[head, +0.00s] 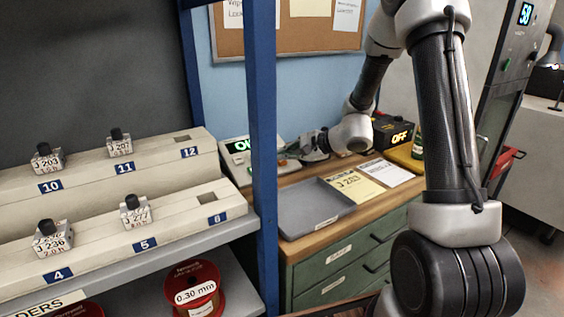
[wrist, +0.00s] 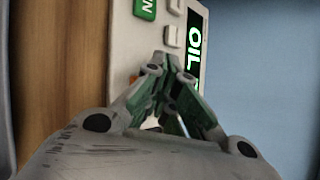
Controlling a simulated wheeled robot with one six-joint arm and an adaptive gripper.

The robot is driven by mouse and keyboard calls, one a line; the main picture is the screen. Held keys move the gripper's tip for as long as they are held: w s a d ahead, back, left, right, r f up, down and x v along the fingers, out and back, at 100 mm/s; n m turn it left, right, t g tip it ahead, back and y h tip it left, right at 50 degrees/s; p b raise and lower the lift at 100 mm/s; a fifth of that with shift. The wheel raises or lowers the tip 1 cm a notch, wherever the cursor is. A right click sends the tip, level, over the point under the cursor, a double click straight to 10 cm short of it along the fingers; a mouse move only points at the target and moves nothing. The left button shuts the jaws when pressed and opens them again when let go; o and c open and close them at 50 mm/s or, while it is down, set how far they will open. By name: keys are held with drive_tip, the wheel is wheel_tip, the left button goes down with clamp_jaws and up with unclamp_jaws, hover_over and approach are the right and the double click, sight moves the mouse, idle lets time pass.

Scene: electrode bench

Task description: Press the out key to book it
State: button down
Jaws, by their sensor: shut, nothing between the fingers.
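The booking terminal (head: 236,168) stands on the wooden bench behind the blue post, partly hidden by it. In the head view my gripper (head: 285,155) is beside the terminal; contact cannot be told.
A grey tray (head: 290,222) and paper cards (head: 357,187) lie on the bench. A black box reading "OFF" (head: 393,134) stands behind them. The blue post (head: 262,120) and a rack (head: 100,220) with labelled electrode blocks are at the left.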

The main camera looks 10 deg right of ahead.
drive_tip(key=shift+w+f, duration=0.15)
drive_tip(key=shift+f, duration=0.35)
idle(0.7)
drive_tip(key=shift+r, duration=0.1)
drive_tip(key=shift+s+r, duration=0.3)
drive_tip(key=shift+r, duration=0.4)
drive_tip(key=r, duration=0.1)
drive_tip(key=s+r, duration=0.1)
drive_tip(key=r, duration=0.2)
drive_tip(key=shift+s+d+r, duration=0.3)
drive_tip(key=shift+s, duration=0.05)
idle(0.7)
